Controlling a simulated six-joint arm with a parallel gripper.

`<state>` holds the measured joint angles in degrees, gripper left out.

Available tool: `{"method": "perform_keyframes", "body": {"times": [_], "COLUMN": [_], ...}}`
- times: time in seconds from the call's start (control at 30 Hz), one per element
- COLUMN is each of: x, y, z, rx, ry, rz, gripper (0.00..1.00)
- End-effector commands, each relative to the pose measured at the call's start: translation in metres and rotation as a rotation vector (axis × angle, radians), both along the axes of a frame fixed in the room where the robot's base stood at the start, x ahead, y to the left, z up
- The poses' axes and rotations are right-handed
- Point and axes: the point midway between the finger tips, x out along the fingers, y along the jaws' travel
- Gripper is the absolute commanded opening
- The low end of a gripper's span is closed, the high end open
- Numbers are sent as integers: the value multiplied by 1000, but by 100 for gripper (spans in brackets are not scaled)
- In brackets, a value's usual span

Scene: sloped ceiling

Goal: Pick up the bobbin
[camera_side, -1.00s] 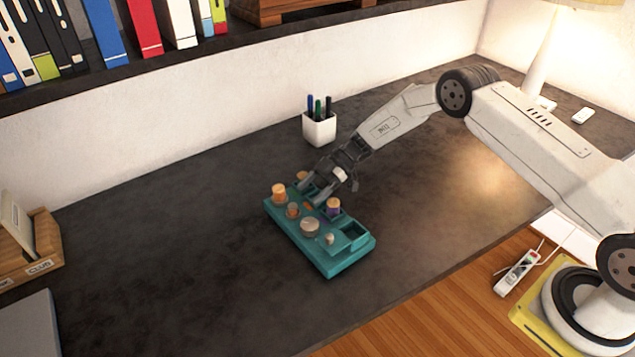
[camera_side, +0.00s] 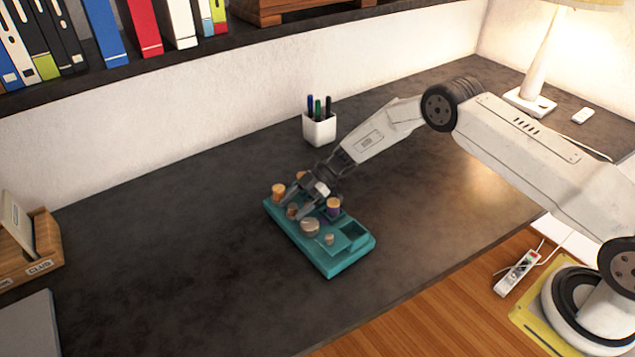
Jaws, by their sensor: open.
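A teal tray (camera_side: 345,267) on the dark desk holds several small round pieces. A purple piece with an orange-tan top (camera_side: 333,208) looks like a thread bobbin and stands upright in the tray. An orange-tan cylinder (camera_side: 278,191) stands at the far left corner. A small copper-brown piece (camera_side: 292,211) sits low in the left part, partly hidden by my fingers; I cannot tell whether it is also a bobbin. Contact cannot be made out.
A grey disc (camera_side: 309,227) and a small knobbed piece (camera_side: 329,239) sit nearer the front of the tray. A white pen cup (camera_side: 319,129) stands behind it. A wooden box (camera_side: 38,247) is at the left edge. The desk in front of the tray is clear.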

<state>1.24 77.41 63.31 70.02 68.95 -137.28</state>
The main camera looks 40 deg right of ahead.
Motion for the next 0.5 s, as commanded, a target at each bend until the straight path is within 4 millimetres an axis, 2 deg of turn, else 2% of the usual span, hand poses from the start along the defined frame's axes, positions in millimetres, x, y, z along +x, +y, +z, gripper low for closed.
{"method": "perform_keyframes", "body": {"times": [0.3,0.33,0.5], "x": [0,0,0], "y": [0,0,-1], "z": [0,0,0], "rx": [0,0,0], "ry": [0,0,0], "rz": [0,0,0], "gripper": [77,74,20]}}
